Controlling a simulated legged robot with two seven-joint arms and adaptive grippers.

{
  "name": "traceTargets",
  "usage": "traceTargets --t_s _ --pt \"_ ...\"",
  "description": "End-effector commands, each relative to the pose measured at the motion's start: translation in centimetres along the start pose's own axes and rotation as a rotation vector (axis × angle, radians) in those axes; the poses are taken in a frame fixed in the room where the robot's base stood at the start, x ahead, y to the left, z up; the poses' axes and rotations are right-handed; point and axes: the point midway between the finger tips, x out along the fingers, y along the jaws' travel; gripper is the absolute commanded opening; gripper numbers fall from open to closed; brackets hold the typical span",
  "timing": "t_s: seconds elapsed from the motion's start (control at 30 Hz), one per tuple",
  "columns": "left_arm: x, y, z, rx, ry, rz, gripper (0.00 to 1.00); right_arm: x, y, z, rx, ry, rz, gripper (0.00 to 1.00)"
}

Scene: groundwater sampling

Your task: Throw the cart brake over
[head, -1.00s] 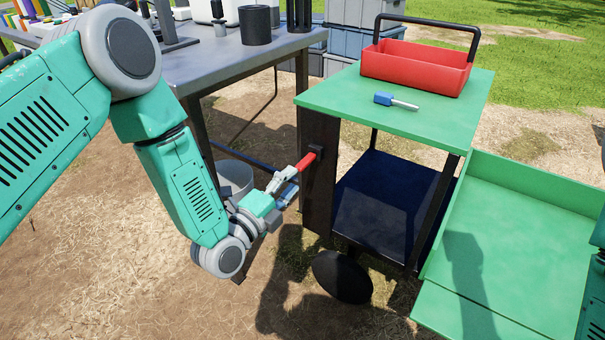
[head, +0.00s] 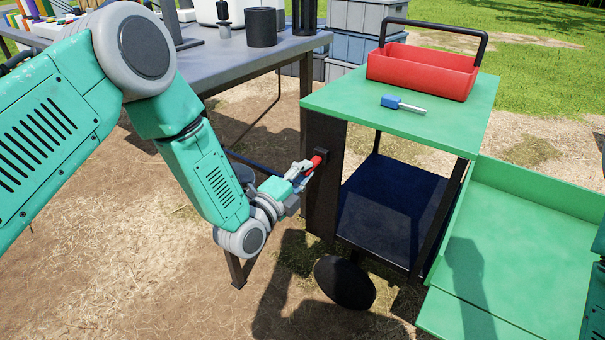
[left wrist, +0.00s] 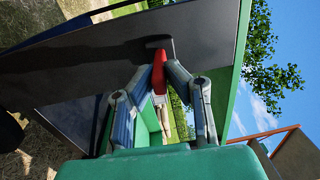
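The cart (head: 460,141) has a green top, a dark lower shelf and a dark side panel (head: 325,190). Its red brake lever (head: 319,161) sticks out from that panel, partly hidden by my left gripper (head: 308,170). In the left wrist view the red lever (left wrist: 158,73) lies between the two fingertips of the left gripper (left wrist: 160,70). The fingers lean in and appear to touch it on both sides, so the gripper looks shut on it. My right gripper is not in view.
A red toolbox (head: 420,70) and a blue-handled tool (head: 402,104) lie on the cart top. A grey table (head: 230,65) stands behind my left arm. A green tray-like surface (head: 520,240) is at the right. A black wheel (head: 345,283) is below the panel.

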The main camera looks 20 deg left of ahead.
Motion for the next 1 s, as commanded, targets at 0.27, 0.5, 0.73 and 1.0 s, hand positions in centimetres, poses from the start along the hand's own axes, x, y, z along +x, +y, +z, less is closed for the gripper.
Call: traceTargets --t_s 0.27,0.5,0.73,1.0 --pt "0.1 1.1 0.2 0.004 -0.007 -0.035 0.0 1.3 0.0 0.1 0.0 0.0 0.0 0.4" --pt "0.7 2.8 0.1 0.003 -0.005 -0.166 0.0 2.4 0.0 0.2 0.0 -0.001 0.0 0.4" --pt "0.8 3.0 0.1 0.003 -0.003 -0.195 0.0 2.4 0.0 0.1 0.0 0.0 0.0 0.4" --pt "1.4 4.2 0.0 0.004 -0.002 -0.254 0.0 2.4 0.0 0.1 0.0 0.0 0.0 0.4"
